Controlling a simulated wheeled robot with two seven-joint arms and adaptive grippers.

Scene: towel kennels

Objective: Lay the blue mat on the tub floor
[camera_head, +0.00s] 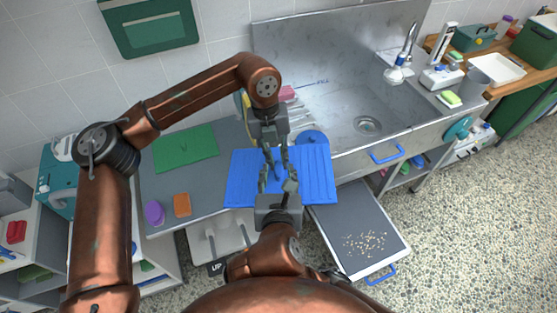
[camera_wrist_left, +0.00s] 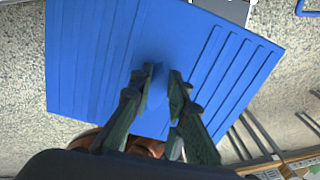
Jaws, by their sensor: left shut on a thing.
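The blue ribbed mat (camera_head: 312,178) is held flat in the air in front of the steel tub, over the counter edge. My left gripper (camera_head: 276,168) reaches down from above and is shut on a raised blue grip at the mat's middle; the left wrist view shows this grip (camera_wrist_left: 157,88) between the fingers (camera_wrist_left: 158,80). The tub (camera_head: 345,105) lies behind and to the right, with a round drain (camera_head: 367,125) in its floor. My right gripper (camera_head: 279,190) is low over the mat's near edge, close to the left one; its fingers are partly confused with the left ones.
A pulled-out drawer (camera_head: 328,222) with scattered kibble sits below the tub. A faucet (camera_head: 408,45) stands at the tub's back right. A green mat (camera_head: 185,148), a purple thing (camera_head: 154,212) and an orange block (camera_head: 182,204) lie on the grey counter at left.

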